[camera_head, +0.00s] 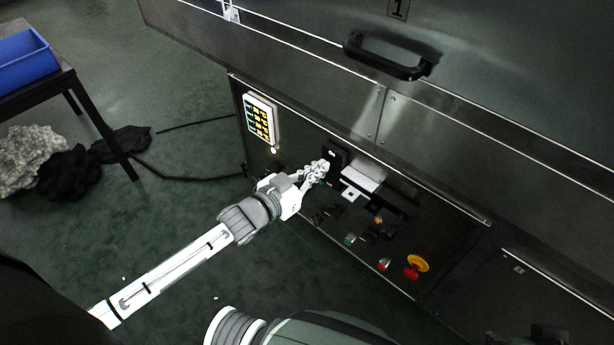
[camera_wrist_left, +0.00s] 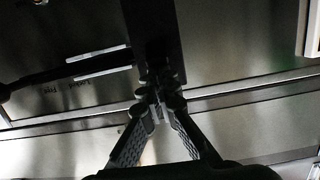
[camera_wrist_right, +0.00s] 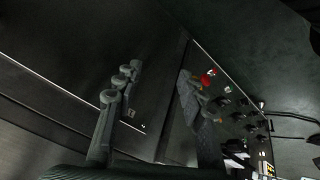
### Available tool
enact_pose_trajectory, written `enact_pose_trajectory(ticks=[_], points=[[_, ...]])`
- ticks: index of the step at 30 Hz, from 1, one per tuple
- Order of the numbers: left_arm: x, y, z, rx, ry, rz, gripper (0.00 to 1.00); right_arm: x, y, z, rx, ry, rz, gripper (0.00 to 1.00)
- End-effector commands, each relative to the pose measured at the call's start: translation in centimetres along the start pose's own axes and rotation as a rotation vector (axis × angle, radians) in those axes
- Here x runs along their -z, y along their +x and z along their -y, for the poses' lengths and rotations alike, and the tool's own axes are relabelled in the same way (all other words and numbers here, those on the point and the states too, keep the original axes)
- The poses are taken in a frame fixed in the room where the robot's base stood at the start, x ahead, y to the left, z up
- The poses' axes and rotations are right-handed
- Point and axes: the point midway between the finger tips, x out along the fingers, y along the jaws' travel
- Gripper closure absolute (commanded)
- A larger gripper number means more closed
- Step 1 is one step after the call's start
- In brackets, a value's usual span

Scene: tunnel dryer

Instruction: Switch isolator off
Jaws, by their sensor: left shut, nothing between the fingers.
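My left gripper (camera_head: 318,172) is at the control panel (camera_head: 432,247), its shut fingers close to a small black block (camera_head: 337,152) that looks like the isolator. Whether they touch it, and its switch position, I cannot tell. In the left wrist view the shut, empty fingers (camera_wrist_left: 158,100) meet at the lower end of a dark upright bar (camera_wrist_left: 152,30), possibly the same part. Small upside-down lettering (camera_wrist_left: 62,87) shows to its left. My right gripper (camera_wrist_right: 160,80) is open and empty in the right wrist view, with the panel's red button (camera_wrist_right: 207,79) beyond its right finger.
A keypad (camera_head: 260,118) sits at the panel's upper left. A red-and-yellow stop button (camera_head: 416,266) and small push buttons (camera_head: 383,264) are lower right. A black door handle (camera_head: 387,57) juts out above. A blue crate (camera_head: 25,60) stands on a table at the left.

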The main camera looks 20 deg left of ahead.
Motion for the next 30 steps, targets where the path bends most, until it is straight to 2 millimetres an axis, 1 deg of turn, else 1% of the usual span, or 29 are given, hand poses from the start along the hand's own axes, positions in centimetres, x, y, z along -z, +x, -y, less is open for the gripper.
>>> enact_pose_trajectory(ticks=[1,4,17,19,25,30], points=[[0.1,0.4,0.0,0.0,0.0,-0.001,1.0,0.2,0.0,0.1,0.002,0.0,-0.008,0.6],[0.0,0.7,0.0,0.0,0.0,0.0,1.0,0.4,0.0,0.2,0.004,-0.001,-0.017,0.6],[-0.1,0.7,0.0,0.0,0.0,-0.003,1.0,0.6,0.2,0.2,0.005,-0.001,-0.028,0.6],[-0.2,0.7,0.0,0.0,-0.001,-0.008,1.0,1.3,0.2,0.7,0.013,-0.003,-0.06,0.6],[-0.4,0.6,0.0,0.0,-0.001,-0.037,1.0,5.0,0.1,2.6,0.052,-0.01,-0.222,0.6],[-0.4,0.6,0.0,0.0,-0.001,-0.05,1.0,6.5,-0.2,3.2,0.066,-0.011,-0.289,0.6]])
